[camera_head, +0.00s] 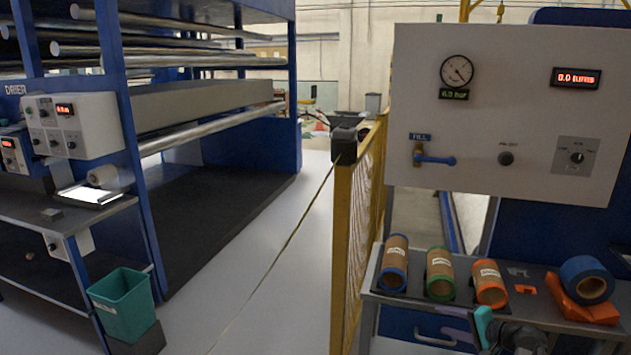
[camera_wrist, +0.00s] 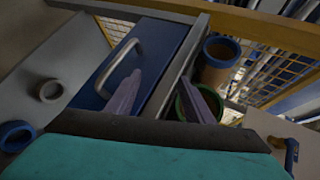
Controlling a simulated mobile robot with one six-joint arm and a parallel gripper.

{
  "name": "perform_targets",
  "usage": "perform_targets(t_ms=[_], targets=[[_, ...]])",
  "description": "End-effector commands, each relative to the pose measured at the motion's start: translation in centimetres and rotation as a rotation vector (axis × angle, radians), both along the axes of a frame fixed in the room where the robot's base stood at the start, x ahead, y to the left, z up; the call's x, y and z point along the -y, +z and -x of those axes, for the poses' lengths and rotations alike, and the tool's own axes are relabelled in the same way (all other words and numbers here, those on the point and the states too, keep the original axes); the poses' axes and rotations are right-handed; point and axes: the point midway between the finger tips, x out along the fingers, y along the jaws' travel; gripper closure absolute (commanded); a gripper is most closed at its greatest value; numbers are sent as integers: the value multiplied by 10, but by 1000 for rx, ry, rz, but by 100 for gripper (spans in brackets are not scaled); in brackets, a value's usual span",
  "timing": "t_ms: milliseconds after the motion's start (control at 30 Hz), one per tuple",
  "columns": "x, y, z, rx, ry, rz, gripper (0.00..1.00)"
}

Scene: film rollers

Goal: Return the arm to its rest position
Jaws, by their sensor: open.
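My gripper (camera_head: 444,322) is at the front edge of the right-hand bench (camera_head: 530,318) in the head view, by the drawer handle. In the wrist view its two purple fingers (camera_wrist: 160,92) stand apart with nothing between them. Beyond them are a blue drawer front (camera_wrist: 150,52) and its metal handle (camera_wrist: 120,68). The handle is not between the fingers. The right finger overlaps the green-rimmed tube in that view; I cannot tell whether they touch. My arm behind the gripper is mostly out of the head view.
A blue roll (camera_head: 586,279) sits on an orange holder (camera_head: 575,305). A yellow mesh fence (camera_head: 357,230) stands left of the bench.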

Motion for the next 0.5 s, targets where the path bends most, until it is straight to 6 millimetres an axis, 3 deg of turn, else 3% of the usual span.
perform_targets(t_ms=[33,267,500], targets=[[-22,-17,2,-28,31,1,52],[-108,-92,22,-154,164,26,52],[-191,-167,65,-293,317,75,52]])
